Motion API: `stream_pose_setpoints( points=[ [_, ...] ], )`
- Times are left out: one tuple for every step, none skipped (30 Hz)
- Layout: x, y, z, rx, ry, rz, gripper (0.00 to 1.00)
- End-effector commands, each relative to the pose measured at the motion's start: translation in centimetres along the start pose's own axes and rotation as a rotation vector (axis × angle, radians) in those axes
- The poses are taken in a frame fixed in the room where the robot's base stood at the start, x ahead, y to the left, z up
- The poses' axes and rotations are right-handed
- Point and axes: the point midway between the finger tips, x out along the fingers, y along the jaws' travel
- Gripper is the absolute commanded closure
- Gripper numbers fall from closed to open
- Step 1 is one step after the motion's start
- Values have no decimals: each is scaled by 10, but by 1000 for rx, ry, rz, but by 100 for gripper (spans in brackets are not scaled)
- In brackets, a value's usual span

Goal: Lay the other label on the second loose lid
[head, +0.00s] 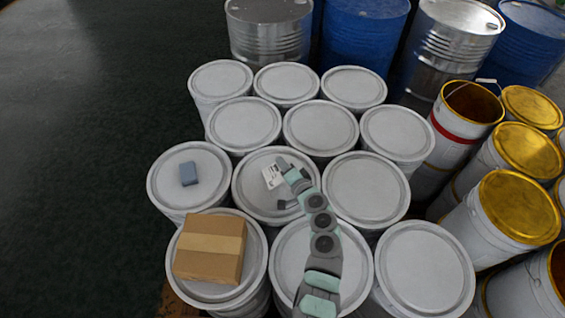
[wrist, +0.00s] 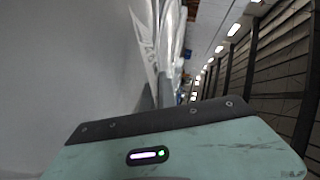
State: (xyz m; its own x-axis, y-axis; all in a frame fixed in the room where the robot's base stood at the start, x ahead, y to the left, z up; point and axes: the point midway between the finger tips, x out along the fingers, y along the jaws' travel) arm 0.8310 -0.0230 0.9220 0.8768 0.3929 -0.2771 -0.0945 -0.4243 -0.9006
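A small white label (head: 272,176) with dark print shows over the pale lid (head: 258,204) in the middle of the drum group. My gripper (head: 281,180) is low over that lid, at the label's right side. In the wrist view the label (wrist: 145,38) runs down to the tips of my two dark fingers (wrist: 157,95), which stand close together and look shut on its edge. Whether the label touches the lid is hard to tell. My arm hides part of the lid and of the drum in front. I cannot tell which lids are loose.
A blue-grey block (head: 189,174) stands on the lid to the left. A cardboard box (head: 210,247) sits on the front left drum. Other closed white drums surround the lid. Yellow-lidded drums (head: 519,207) stand at right, steel and blue drums (head: 363,33) behind. The left floor is clear.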

Motion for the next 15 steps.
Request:
stream_pose_setpoints(
  points=[
    [2,5,2,0,0,0,100],
    [2,6,2,-1,0,0,100],
    [2,6,2,-1,0,0,100],
    [2,7,2,-1,0,0,100],
    [2,7,3,-1,0,0,100],
    [2,7,3,-1,0,0,100],
    [2,7,3,-1,0,0,100],
    [2,7,3,-1,0,0,100],
    [2,7,2,-1,0,0,100],
    [2,7,2,-1,0,0,100],
    [2,7,2,-1,0,0,100],
    [2,7,2,-1,0,0,100],
    [2,7,3,0,0,0,96],
    [2,7,3,0,0,0,94],
    [2,7,3,0,-1,0,90]
  ],
)
